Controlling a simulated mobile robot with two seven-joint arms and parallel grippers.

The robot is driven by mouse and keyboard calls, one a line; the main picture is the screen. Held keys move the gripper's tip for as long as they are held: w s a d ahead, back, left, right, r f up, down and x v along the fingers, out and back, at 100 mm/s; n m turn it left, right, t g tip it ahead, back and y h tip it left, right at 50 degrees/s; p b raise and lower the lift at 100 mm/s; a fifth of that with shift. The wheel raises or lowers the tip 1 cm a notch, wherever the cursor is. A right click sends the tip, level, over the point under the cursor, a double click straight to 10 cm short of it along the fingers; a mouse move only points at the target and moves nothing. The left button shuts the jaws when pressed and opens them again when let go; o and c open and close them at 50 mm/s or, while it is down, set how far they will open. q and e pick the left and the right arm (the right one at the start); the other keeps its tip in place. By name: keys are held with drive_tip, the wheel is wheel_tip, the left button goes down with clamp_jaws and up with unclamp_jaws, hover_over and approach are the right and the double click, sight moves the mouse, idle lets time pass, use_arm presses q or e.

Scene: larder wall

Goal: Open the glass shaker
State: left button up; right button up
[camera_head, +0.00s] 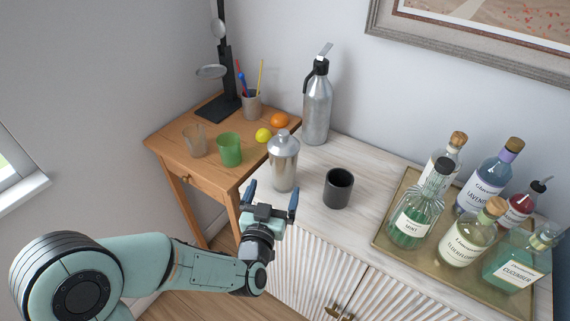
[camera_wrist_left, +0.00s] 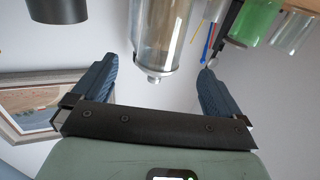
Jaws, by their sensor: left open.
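The shaker (camera_head: 283,168), a clear glass-like body with a silvery domed lid and small cap, stands upright at the left end of the pale cabinet top. In the left wrist view the shaker (camera_wrist_left: 165,38) appears upside down, its cap between the fingers in the picture. My left gripper (camera_head: 271,195) is open and empty, just on the near side of the shaker, its two blue fingers (camera_wrist_left: 158,72) spread apart. I see no contact with the shaker. My right gripper is not in view.
A dark cup (camera_head: 338,188) stands right of the shaker, and a silver siphon (camera_head: 317,105) behind it. A brass tray (camera_head: 387,238) holds several bottles at right. The wooden side table (camera_head: 202,171) carries a green glass (camera_head: 229,149), a lemon (camera_head: 263,135) and an orange (camera_head: 280,120).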

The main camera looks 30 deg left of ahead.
sight(282, 168)
use_arm(q)
drive_tip(key=p+x, duration=0.3)
drive_tip(key=x, duration=0.3)
drive_tip(key=shift+d+p, duration=0.1)
drive_tip(key=shift+p, duration=0.25)
drive_tip(key=shift+w+a, duration=0.2)
drive_tip(key=shift+w, duration=0.4)
drive_tip(key=x, duration=0.2)
drive_tip(key=p+x, duration=0.2)
drive_tip(key=x, duration=0.1)
drive_tip(key=shift+w+a+r, duration=0.25)
drive_tip(key=shift+a+r, duration=0.05)
drive_tip(key=shift+r, duration=0.1)
drive_tip(key=shift+s, duration=0.15)
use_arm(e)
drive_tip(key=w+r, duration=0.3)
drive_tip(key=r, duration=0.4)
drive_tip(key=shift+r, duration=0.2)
use_arm(q)
drive_tip(key=c, duration=1.8)
drive_tip(key=shift+r, duration=0.15)
